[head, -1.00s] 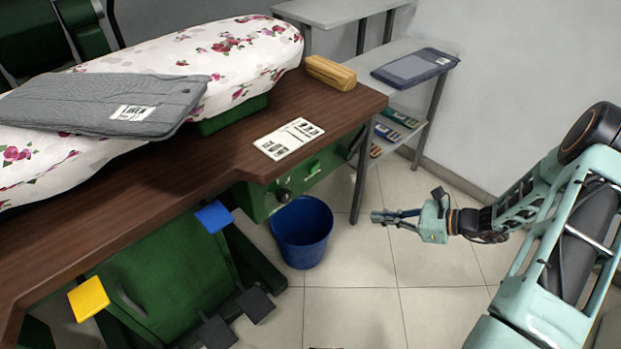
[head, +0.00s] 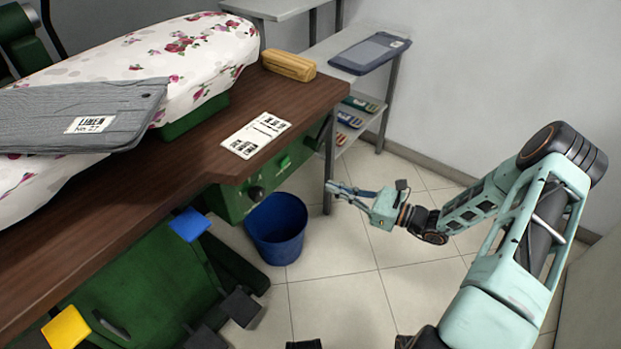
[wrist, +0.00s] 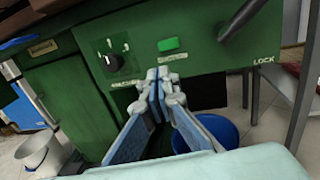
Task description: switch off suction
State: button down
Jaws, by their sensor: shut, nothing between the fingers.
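The green control panel (wrist: 85,85) under the bench top carries a black rotary knob (wrist: 112,62), a green rectangular button (wrist: 168,44) and a dark lever (wrist: 243,18) near a LOCK label. Small labels by the knob and button are too blurred to read, so I cannot tell which control is for suction. In the head view the knob (head: 256,194) and button (head: 284,163) sit on the panel's front. My gripper (head: 333,187) is shut and empty, right of the panel and apart from it. In the wrist view its fingertips (wrist: 160,76) point at the panel, below the button.
A blue bucket (head: 276,232) stands on the floor below the panel. A table leg (head: 328,165) is close to my fingertips. A white card (head: 256,135) and a tan block (head: 289,66) lie on the brown bench top (head: 185,165). Blue and yellow pedals (head: 67,328) stick out at lower left.

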aim_at(285, 162)
jog(key=b+x, duration=0.3)
jog(key=x, duration=1)
jog(key=shift+a, duration=0.15)
jog(key=shift+w, duration=0.1)
